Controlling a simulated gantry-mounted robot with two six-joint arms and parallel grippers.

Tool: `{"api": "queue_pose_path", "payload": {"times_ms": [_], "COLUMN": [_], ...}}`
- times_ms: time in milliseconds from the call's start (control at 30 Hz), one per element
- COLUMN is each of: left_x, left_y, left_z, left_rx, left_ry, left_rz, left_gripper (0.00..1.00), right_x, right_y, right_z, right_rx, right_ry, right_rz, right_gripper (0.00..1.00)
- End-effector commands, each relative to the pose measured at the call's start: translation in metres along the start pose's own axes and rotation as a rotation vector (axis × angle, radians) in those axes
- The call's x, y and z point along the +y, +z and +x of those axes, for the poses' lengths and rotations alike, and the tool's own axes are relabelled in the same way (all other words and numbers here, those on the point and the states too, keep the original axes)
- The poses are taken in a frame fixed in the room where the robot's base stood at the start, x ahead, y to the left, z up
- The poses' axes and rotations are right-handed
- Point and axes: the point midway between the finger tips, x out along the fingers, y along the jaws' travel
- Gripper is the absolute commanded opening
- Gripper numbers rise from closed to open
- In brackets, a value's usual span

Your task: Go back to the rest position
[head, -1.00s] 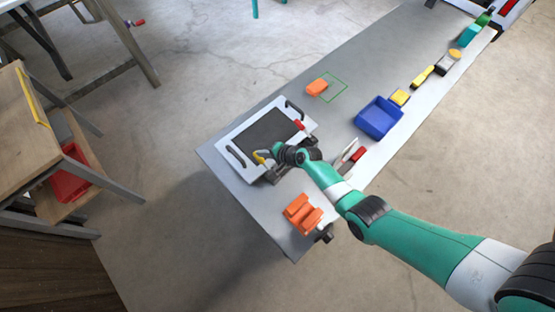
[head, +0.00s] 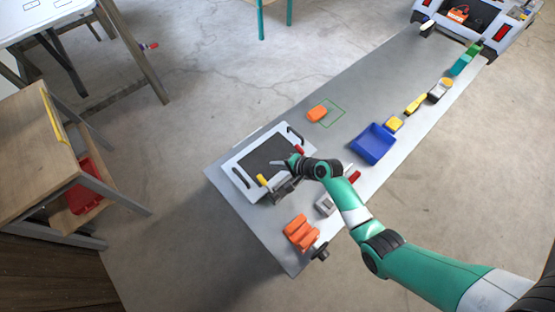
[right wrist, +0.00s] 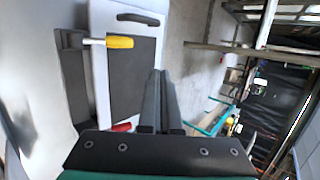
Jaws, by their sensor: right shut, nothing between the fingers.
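My right gripper (head: 284,162) is shut and empty, over the near right part of the white panel with a dark centre (head: 233,171). In the right wrist view its two fingers (right wrist: 160,78) are together, in front of the panel (right wrist: 98,45). A clamp with a yellow handle (head: 262,181) is at the panel's near edge; the handle also shows in the right wrist view (right wrist: 120,42), apart from the fingers. A red handle (head: 299,149) is at the panel's right edge. My left gripper is not in view.
The panel lies on a long grey table (head: 232,201). An orange holder (head: 301,233), a grey box (head: 325,205), a blue bin (head: 373,143) and an orange block (head: 317,113) by a green outline (head: 332,112) are on it. A wooden shelf (head: 38,130) stands at left.

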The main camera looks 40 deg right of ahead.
Motion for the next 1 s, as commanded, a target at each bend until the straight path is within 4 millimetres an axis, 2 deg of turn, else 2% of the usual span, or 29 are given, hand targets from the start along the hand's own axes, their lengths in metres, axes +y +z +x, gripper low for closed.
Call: {"api": "queue_pose_path", "payload": {"times_ms": [100,433,500,567,667,767,800,867,900,967,1000], "left_x": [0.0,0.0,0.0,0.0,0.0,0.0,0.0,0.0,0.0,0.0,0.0], "left_y": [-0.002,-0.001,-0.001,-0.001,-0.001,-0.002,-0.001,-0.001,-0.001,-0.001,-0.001], "left_z": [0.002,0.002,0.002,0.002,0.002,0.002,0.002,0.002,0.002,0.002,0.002], "left_rx": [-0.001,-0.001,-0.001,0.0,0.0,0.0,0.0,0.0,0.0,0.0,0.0], "left_ry": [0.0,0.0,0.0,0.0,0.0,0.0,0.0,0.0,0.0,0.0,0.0], "left_rz": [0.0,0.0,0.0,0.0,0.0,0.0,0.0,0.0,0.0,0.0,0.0], "left_gripper": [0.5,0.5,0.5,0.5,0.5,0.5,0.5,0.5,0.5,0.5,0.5], "right_x": [-0.003,-0.003,-0.003,-0.014,-0.059,-0.134,-0.166,-0.214,-0.244,-0.286,-0.312], "right_y": [0.0,0.0,0.004,0.012,0.032,0.056,0.067,0.084,0.095,0.113,0.126], "right_z": [-0.006,-0.006,-0.005,-0.003,-0.002,-0.017,-0.028,-0.049,-0.065,-0.094,-0.115], "right_rx": [0.0,0.0,-0.007,-0.019,-0.042,-0.047,-0.042,-0.027,-0.012,0.017,0.041], "right_ry": [0.001,0.001,0.002,-0.009,-0.07,-0.194,-0.254,-0.347,-0.411,-0.51,-0.577], "right_rz": [-0.001,-0.001,-0.006,-0.027,-0.089,-0.187,-0.233,-0.31,-0.368,-0.457,-0.517], "right_gripper": [0.0,0.0,0.0,0.0,0.0,0.0,0.0,0.0,0.0,0.0,0.0]}}
